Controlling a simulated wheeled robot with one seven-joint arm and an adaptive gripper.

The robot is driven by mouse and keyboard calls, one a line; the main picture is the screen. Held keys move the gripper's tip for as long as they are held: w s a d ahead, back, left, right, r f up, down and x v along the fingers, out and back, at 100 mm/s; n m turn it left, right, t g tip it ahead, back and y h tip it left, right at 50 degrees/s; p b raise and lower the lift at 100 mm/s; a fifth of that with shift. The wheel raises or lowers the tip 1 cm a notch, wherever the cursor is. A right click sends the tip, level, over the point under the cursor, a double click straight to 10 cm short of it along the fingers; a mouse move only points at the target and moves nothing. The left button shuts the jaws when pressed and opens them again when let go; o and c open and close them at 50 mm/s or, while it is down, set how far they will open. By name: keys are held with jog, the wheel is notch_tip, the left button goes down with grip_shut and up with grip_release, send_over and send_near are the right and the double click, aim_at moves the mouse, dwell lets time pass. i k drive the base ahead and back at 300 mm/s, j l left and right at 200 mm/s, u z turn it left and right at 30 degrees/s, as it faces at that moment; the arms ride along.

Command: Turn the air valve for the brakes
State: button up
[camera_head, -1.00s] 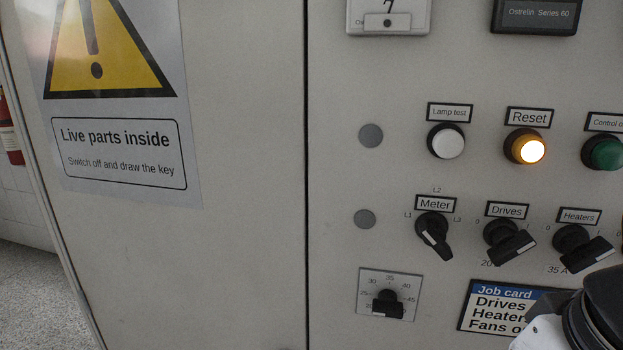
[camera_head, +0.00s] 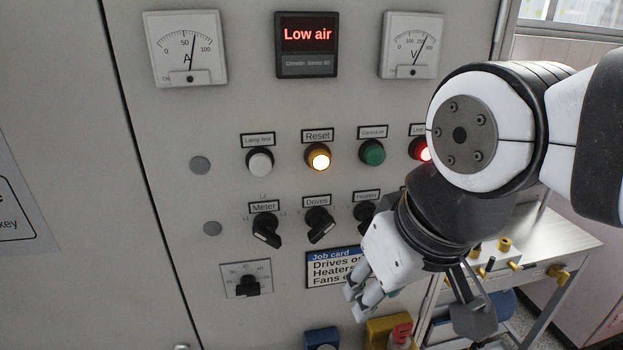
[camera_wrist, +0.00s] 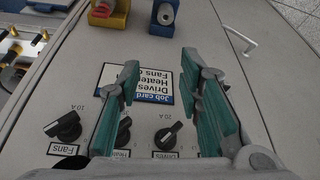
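Yellow knob-like fittings sit on a metal bench at the right of the head view, one on its top (camera_head: 505,243) and one at its front edge (camera_head: 558,274). They may be the air valves; I can read no brake label. Similar yellow fittings (camera_wrist: 15,49) show at the left edge of the wrist view. My gripper (camera_wrist: 160,62) is open and empty, its teal pads apart in front of the cabinet's job card (camera_wrist: 150,83). It is away from the bench fittings. My arm hides part of the bench and panel in the head view. The display (camera_head: 306,40) reads "Low air".
The cabinet face carries rotary switches (camera_head: 267,230), lamps including a lit Reset (camera_head: 318,157), and two gauges (camera_head: 186,48). Blue (camera_head: 322,339) and yellow (camera_head: 384,332) holders jut out below the job card. A cabinet handle (camera_wrist: 240,42) shows in the wrist view.

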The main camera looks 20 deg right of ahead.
aim_at(484, 275)
jog(key=l+z, duration=0.8)
jog(key=z, duration=0.15)
jog(key=i, duration=0.05)
